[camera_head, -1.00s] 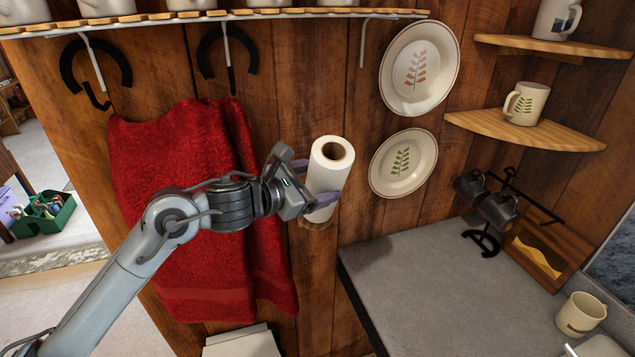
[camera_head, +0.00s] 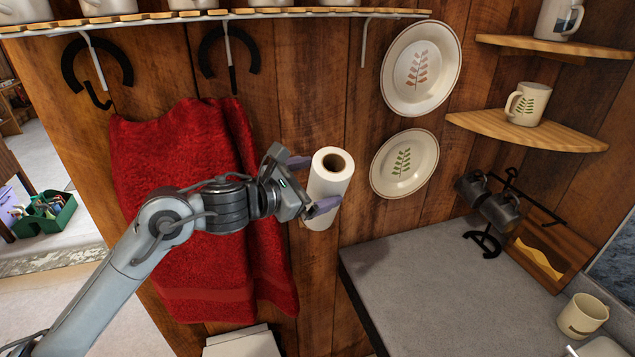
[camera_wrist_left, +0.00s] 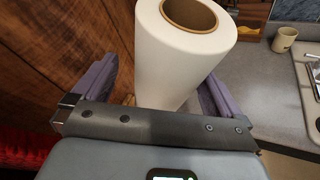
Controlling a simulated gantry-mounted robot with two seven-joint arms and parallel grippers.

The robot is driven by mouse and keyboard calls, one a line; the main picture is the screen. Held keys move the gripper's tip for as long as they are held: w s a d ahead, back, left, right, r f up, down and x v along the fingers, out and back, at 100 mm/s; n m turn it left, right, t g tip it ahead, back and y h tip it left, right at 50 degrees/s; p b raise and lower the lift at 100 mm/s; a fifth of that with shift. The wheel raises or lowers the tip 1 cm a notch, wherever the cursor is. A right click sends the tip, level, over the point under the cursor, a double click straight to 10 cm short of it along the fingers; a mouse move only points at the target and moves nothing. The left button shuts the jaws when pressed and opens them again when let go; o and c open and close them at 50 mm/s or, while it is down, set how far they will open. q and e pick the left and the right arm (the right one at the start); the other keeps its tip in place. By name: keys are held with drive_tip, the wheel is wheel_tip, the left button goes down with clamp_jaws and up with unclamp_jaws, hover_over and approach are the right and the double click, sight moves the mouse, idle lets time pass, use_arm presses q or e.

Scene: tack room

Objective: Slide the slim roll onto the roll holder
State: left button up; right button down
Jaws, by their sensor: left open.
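The slim roll (camera_head: 326,192) is white with a brown cardboard core and stands nearly upright by the wooden wall in the head view. It also shows in the left wrist view (camera_wrist_left: 180,62). My left gripper (camera_head: 311,184) is open, with its purple fingers on either side of the roll. In the left wrist view, a gap shows between the left finger and the roll; the right finger is close to the roll, and I cannot tell if it touches. The roll holder is hidden at the roll's lower end. My right gripper is out of view.
A red towel (camera_head: 180,150) hangs left of the roll, behind my left arm. A grey counter (camera_head: 420,270) lies to the lower right. Two plates (camera_head: 405,163) hang on the wall right of the roll. A shelf with several mugs runs above (camera_head: 230,15).

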use_arm(q)
drive_tip(key=b+v, duration=0.1)
drive_tip(key=v, duration=0.9)
